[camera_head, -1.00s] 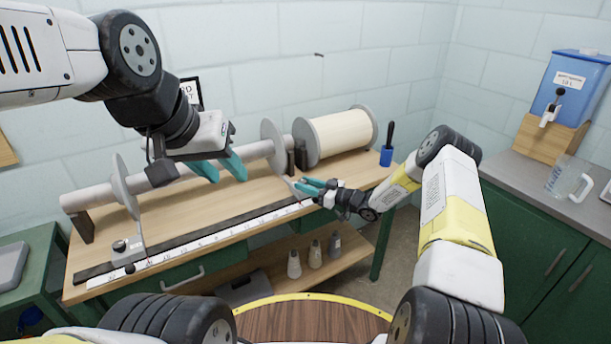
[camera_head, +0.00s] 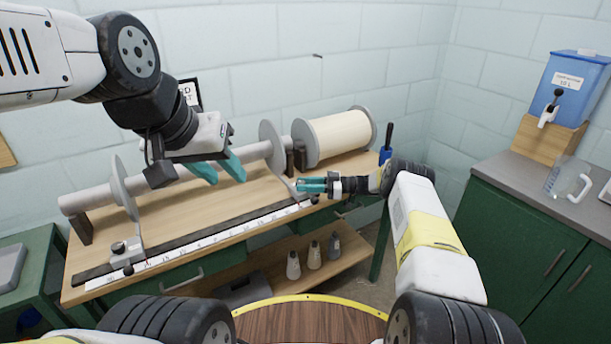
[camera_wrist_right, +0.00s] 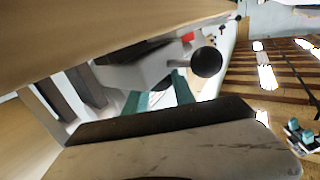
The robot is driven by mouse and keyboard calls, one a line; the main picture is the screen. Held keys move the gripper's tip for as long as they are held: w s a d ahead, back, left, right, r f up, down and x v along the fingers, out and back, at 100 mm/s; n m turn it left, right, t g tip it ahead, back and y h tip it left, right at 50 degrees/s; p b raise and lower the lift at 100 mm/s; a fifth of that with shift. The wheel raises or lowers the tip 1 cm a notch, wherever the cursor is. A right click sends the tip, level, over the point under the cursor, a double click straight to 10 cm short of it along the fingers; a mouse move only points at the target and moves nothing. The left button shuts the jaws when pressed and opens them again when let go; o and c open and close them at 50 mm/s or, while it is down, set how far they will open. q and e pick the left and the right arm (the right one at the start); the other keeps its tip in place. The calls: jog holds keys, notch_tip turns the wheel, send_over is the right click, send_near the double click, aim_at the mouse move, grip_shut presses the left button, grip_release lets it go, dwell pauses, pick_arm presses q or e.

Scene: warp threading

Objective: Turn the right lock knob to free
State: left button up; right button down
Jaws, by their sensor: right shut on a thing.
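The right lock knob is mostly hidden by my right gripper (camera_head: 308,186), which is shut on it at the right flange's foot. In the right wrist view, the teal fingers (camera_wrist_right: 158,93) reach up under a grey-white block (camera_wrist_right: 142,72), and a dark bit of the lock knob (camera_wrist_right: 163,84) shows between them. A black ball (camera_wrist_right: 206,62) sticks out of the block, beside the fingers; it also shows just below the gripper in the head view (camera_head: 314,199). My left gripper (camera_head: 220,172) is open and empty above the bench, in front of the roller.
A grey roller (camera_head: 200,167) with a left flange (camera_head: 124,185) and right flange (camera_head: 271,145) lies along the bench. A white scale (camera_head: 200,249) runs along the front edge. A cream spool (camera_head: 340,135) stands at back right, near a blue-handled tool (camera_head: 386,154).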

jog(key=shift+r, duration=0.2)
jog(key=c, duration=1)
grip_release()
jog(key=shift+c, duration=0.2)
jog(key=shift+f, duration=0.1)
jog(key=d, duration=0.7)
jog(key=shift+d, duration=0.35)
